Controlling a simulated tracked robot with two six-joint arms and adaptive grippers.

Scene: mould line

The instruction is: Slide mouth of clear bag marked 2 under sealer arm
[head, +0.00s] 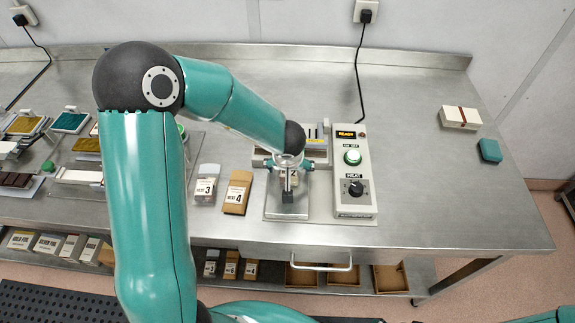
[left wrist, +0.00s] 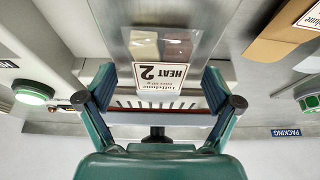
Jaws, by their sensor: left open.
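The clear bag marked 2 (left wrist: 160,50) shows in the left wrist view, its HEAT 2 label upside down and pale and brown pieces inside. In the head view only a little of the bag (head: 291,181) shows below my gripper. My left gripper (left wrist: 158,88) is open, with one finger on each side of the label end; I see no grip on the bag. In the head view the gripper (head: 289,164) is over the sealer's front plate. The sealer (head: 354,190) has a lit READY display. My arm partly hides the sealer arm, so I cannot tell whether the bag's mouth is under it.
Bags marked 3 (head: 206,186) and 4 (head: 237,192) lie to the left of the sealer. A cream box (head: 460,117) and a teal block (head: 490,150) stand at the right. The table (head: 440,200) is bare right of the sealer. A black cord (head: 361,75) runs behind it.

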